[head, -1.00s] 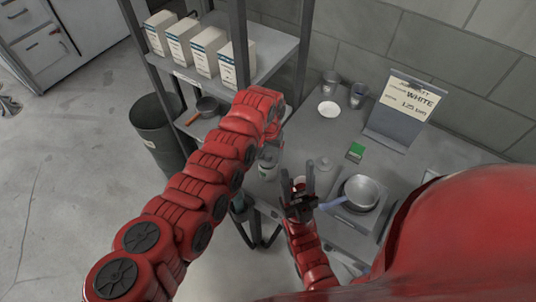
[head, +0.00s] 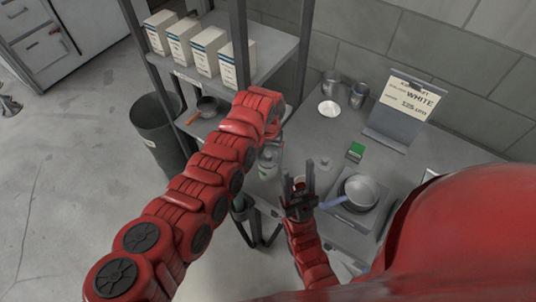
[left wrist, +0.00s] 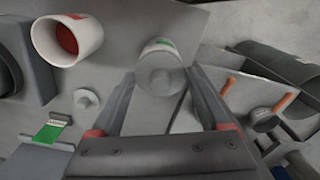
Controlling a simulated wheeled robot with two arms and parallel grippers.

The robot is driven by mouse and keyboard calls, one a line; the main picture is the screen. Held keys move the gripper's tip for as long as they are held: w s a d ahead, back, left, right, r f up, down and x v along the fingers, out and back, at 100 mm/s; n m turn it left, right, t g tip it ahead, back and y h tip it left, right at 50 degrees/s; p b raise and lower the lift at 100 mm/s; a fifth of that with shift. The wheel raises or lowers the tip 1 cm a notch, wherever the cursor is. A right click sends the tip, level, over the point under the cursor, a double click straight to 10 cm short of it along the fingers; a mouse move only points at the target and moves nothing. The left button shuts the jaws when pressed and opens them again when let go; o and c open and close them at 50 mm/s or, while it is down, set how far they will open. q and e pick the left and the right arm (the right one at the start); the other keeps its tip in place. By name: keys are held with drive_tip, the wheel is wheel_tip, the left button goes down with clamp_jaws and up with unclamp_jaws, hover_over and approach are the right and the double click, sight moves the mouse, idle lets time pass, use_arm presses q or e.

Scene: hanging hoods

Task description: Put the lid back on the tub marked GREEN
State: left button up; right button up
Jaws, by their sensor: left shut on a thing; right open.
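A grey round lid (left wrist: 160,68) with a knob is between the left fingertips, over the tub's top. I cannot tell whether it is seated or just above the rim. In the head view this tub (head: 268,165) shows beside my left arm, which hides the left fingers. My right gripper (head: 299,190) is open, near a second white tub (head: 299,183). That tub (left wrist: 67,35) is open with red inside.
Another knobbed lid (left wrist: 87,99) lies on the table. A shelf with cartons (head: 208,52) rises at the left.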

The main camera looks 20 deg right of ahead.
use_arm(q)
drive_tip(key=shift+f+b, duration=0.25)
drive_tip(key=shift+b, duration=0.2)
idle(0.9)
idle(0.3)
drive_tip(key=o, duration=1.2)
drive_tip(key=shift+c, duration=0.2)
drive_tip(key=shift+r, duration=0.2)
drive_tip(key=shift+r+p, duration=0.75)
drive_tip(key=shift+r, duration=0.25)
drive_tip(key=shift+r+p, duration=0.4)
drive_tip(key=shift+r, duration=0.75)
drive_tip(key=shift+r+p, duration=0.35)
drive_tip(key=shift+r, duration=0.85)
drive_tip(key=shift+c, duration=0.3)
